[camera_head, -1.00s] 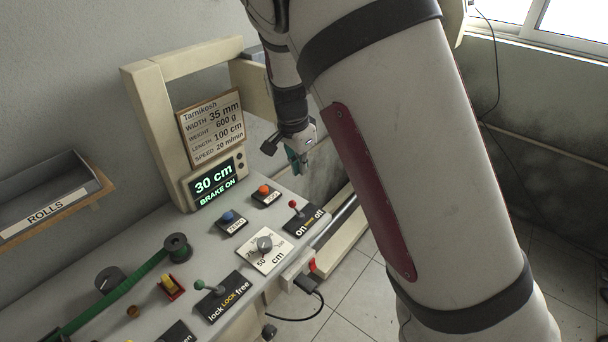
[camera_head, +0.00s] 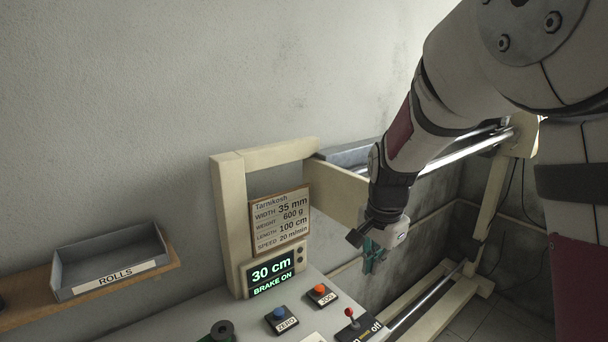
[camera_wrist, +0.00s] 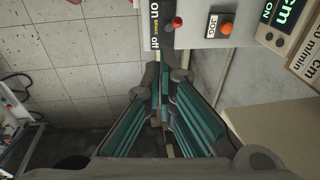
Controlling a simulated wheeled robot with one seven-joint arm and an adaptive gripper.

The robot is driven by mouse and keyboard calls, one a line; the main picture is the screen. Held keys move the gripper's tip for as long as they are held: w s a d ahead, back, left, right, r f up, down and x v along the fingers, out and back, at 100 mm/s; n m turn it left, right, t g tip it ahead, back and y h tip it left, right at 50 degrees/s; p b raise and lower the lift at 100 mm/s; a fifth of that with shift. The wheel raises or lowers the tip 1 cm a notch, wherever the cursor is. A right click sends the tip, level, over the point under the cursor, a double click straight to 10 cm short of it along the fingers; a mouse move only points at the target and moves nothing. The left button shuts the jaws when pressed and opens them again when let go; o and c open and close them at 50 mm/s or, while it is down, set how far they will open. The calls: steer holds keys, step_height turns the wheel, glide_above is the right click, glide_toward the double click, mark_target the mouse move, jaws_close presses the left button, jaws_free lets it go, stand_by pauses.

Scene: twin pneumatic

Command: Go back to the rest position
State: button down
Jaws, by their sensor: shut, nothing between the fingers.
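My gripper (camera_head: 374,262) hangs at the end of my arm, to the right of the machine's display post. Its teal fingers point down, and it is shut and empty. In the wrist view the teal finger pads (camera_wrist: 163,112) come together near the middle with nothing held. It is apart from the control panel (camera_head: 240,315), which lies to its lower left. The display (camera_head: 271,275) reads "30 cm" and "BRAKE ON".
A cream frame (camera_head: 228,215) with a Tarnikosh sign (camera_head: 280,224) stands left of my gripper. The orange JOG button (camera_head: 319,290), blue ZERO button (camera_head: 279,314) and red-knobbed lever (camera_head: 350,313) are below. Metal rails (camera_head: 455,155) run behind my arm. A ROLLS tray (camera_head: 110,262) is at left.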

steer(key=s+d+r+n+t, duration=0.1)
steer(key=s+r+n, duration=0.2)
steer(key=s, duration=0.5)
steer(key=s+d+r+n+t, duration=0.1)
steer(key=s+r+n, duration=0.3)
steer(key=s, duration=0.4)
steer(key=s+d+r+n+t+b, duration=0.1)
steer(key=s+r+n, duration=0.2)
steer(key=s+r, duration=0.2)
steer(key=s, duration=0.3)
steer(key=shift+d+n, duration=0.15)
steer(key=shift+n, duration=0.25)
steer(key=shift+r, duration=0.1)
